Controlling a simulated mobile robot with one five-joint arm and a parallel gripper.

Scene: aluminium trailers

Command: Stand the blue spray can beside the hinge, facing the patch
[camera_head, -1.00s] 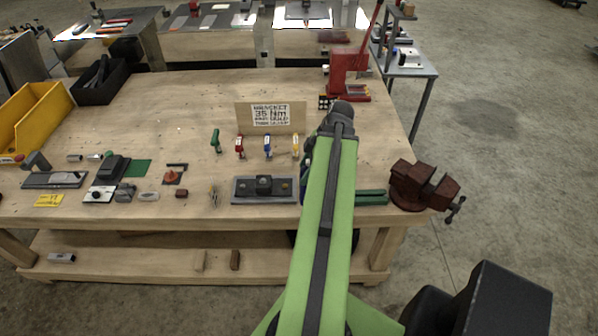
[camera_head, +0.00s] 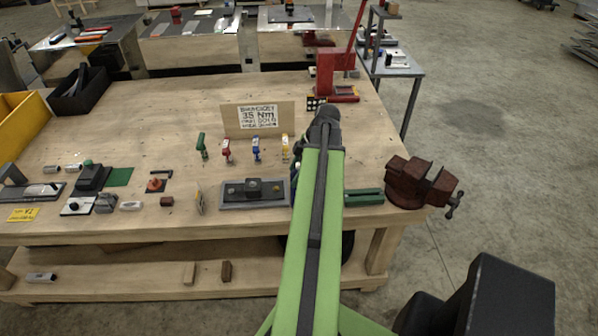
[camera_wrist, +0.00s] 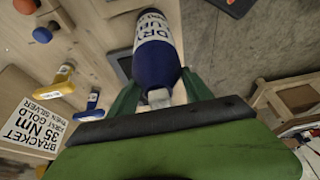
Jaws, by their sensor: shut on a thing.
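The blue spray can (camera_wrist: 154,48), with a white label band, is gripped between the green fingers of my gripper (camera_wrist: 160,88) in the wrist view. Its nozzle end points toward the camera. In the head view my gripper and the can are mostly hidden behind my arm, above the right part of the bench. A green patch (camera_head: 118,177) lies flat at the left of the bench, and a yellow patch (camera_head: 23,214) lies at the front left corner. I cannot tell which small metal part is the hinge.
The wooden bench (camera_head: 180,105) has clear room behind the front row of parts. A bracket sign (camera_head: 258,117) stands mid-bench behind several coloured-handled tools. A dark fixture plate (camera_head: 255,195) lies in front. A red vise (camera_head: 420,183) is at the right corner, a red press (camera_head: 335,75) behind.

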